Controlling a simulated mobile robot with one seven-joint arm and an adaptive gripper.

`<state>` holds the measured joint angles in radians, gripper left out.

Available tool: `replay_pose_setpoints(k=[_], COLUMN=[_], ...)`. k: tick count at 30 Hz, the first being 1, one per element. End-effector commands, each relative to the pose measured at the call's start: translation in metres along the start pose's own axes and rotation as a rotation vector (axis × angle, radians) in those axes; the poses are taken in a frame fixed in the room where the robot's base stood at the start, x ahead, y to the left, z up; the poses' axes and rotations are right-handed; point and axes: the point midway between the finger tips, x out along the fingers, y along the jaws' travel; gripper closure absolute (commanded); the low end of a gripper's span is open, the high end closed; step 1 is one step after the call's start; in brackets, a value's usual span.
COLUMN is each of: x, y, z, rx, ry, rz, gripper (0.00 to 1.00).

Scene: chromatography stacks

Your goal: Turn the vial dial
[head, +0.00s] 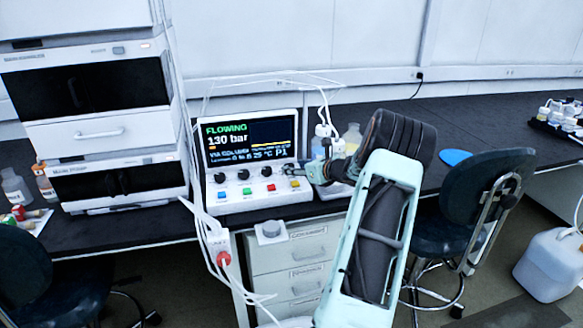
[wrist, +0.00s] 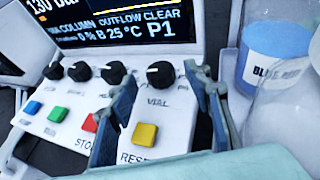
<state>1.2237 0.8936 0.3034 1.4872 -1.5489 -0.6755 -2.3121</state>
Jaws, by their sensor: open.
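The vial dial (wrist: 160,75) is a black knob with a white pointer mark, above the label VIAL at the right end of the white console's knob row. My gripper (wrist: 163,82) is open, its two blue-grey fingers apart. In the wrist view one finger is left of the dial and the other right of it, with neither clearly touching it. In the head view my gripper (head: 304,172) is at the console's right front, and the dial is largely hidden there.
More black knobs (wrist: 80,71) sit left of the dial. A yellow button (wrist: 145,134) lies below it, with red, green and blue ones leftward. The screen (head: 248,140) reads FLOWING, 130 bar, P1. Bottles (wrist: 275,55) stand close right of my gripper.

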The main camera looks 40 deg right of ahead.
Motion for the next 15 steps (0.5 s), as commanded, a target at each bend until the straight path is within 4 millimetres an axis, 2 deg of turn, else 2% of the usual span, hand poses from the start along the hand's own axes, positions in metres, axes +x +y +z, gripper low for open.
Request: replay_pose_setpoints(k=[1, 6, 15], x=[0.008, 0.023, 0.027], y=[0.001, 0.000, 0.000], z=[0.000, 0.000, 0.000], rx=[0.000, 0.000, 0.000], ry=[-0.002, 0.000, 0.000], rz=[0.003, 0.001, 0.000], gripper=[0.54, 0.54, 0.54])
